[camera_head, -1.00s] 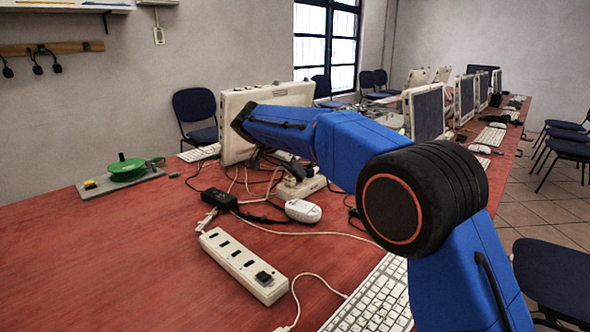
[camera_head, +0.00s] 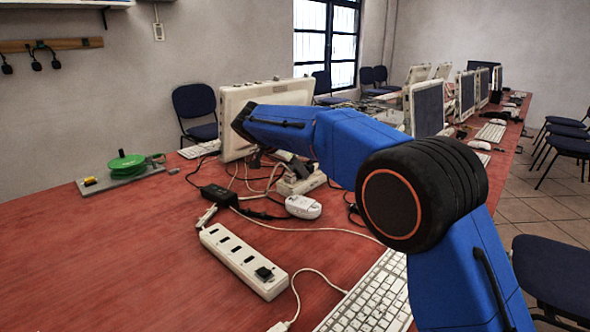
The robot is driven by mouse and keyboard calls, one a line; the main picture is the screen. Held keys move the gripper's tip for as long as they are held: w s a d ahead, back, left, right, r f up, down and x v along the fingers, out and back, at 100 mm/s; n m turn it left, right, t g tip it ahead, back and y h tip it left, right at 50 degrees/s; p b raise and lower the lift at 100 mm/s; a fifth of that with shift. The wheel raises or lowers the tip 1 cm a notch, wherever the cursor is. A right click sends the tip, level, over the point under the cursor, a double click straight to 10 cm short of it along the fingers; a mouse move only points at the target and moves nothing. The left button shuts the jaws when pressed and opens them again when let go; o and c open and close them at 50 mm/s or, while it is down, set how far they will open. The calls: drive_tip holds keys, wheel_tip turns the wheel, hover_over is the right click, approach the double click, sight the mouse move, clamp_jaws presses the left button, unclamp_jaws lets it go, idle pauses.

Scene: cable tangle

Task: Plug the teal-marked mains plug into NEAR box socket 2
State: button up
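The near box is a white socket strip (camera_head: 226,249) lying at a slant on the red table, with several dark sockets. A black square piece (camera_head: 264,273) sits at its front right end; I cannot tell whether it is a plug or a switch. A second white box (camera_head: 290,187) stands farther back among cables, partly behind my arm. No teal mark can be made out on any plug. My blue arm reaches across to the upper left. Its end is over the cable area, where dark parts show below the forearm; the gripper's fingers cannot be made out.
A black adapter (camera_head: 219,196), a white mouse (camera_head: 303,207) and loose cables lie behind the strip. A white keyboard (camera_head: 372,296) lies to its right. A monitor (camera_head: 232,102) stands behind. A board with a green reel (camera_head: 125,164) is at left.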

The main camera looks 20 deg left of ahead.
drive_tip(key=v, duration=1.7)
drive_tip(key=shift+a, duration=0.15)
drive_tip(key=d+r+n+g, duration=0.2)
drive_tip(key=d, duration=3.2)
drive_tip(key=s+d+f+n+g+y, duration=0.1)
drive_tip(key=s+d+f, duration=0.1)
drive_tip(key=s+d, duration=0.5)
drive_tip(key=s+d+f+y, duration=0.1)
drive_tip(key=s+d+f, duration=0.15)
drive_tip(key=d, duration=0.85)
drive_tip(key=s+d+f, duration=0.6)
drive_tip(key=s+f, duration=0.3)
drive_tip(key=s, duration=0.3)
drive_tip(key=s+d+f+n+y, duration=0.1)
drive_tip(key=s+d+f, duration=0.6)
drive_tip(key=s, duration=0.5)
drive_tip(key=shift+f, duration=0.95)
